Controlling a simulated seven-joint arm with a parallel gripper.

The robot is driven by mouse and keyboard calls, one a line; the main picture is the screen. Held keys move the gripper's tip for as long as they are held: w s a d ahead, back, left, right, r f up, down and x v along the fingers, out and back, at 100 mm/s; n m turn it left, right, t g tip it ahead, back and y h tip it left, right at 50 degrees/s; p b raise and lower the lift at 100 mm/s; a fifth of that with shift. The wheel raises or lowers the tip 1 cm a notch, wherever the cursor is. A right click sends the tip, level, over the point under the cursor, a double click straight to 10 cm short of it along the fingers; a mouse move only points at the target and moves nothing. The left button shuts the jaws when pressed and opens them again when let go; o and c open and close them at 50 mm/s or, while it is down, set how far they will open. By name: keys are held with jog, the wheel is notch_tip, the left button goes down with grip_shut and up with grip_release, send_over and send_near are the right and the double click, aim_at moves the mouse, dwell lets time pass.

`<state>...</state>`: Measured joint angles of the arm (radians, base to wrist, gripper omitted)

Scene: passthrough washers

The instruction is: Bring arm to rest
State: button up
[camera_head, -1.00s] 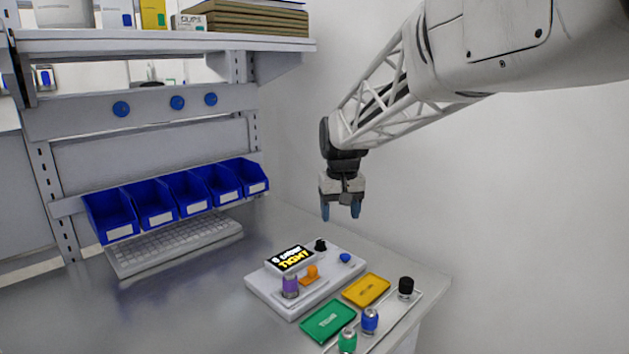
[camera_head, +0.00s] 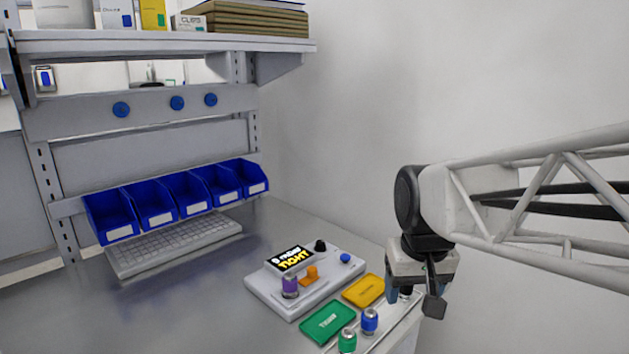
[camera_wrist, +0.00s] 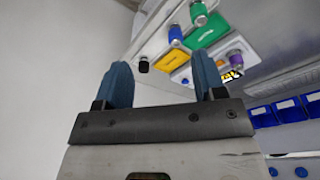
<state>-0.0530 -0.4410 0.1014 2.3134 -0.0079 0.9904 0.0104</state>
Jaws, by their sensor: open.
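My gripper (camera_head: 408,293) hangs over the right end of the bench in the head view, pointing down, near the white strip with the small capped cylinders. In the wrist view its two blue fingers (camera_wrist: 162,82) stand apart with nothing between them. The black-topped cylinder (camera_head: 405,291) is mostly hidden behind the gripper in the head view; it also shows in the wrist view (camera_wrist: 144,66). I cannot tell the exact gap between gripper and cylinder.
A white device (camera_head: 262,292) with a lit display holds a purple-topped cylinder (camera_head: 290,287). A green tray (camera_head: 327,321), yellow tray (camera_head: 363,290), green cylinder (camera_head: 347,342) and blue cylinder (camera_head: 370,321) are near the front edge. Blue bins (camera_head: 155,205) hang behind a keyboard (camera_head: 175,248). Bench left is clear.

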jog(key=s+d+f, duration=0.1)
jog(key=s+f, duration=0.1)
jog(key=s, duration=0.4)
jog(key=s+d+f, duration=0.1)
jog(key=s+f, duration=0.2)
jog(key=s, duration=0.2)
jog(key=shift+s+d+m+t, duration=0.25)
jog(key=shift+s+m+t, duration=0.05)
jog(key=shift+s+m, duration=0.1)
dwell(0.5)
jog(key=shift+o, duration=1)
jog(key=shift+w, duration=0.15)
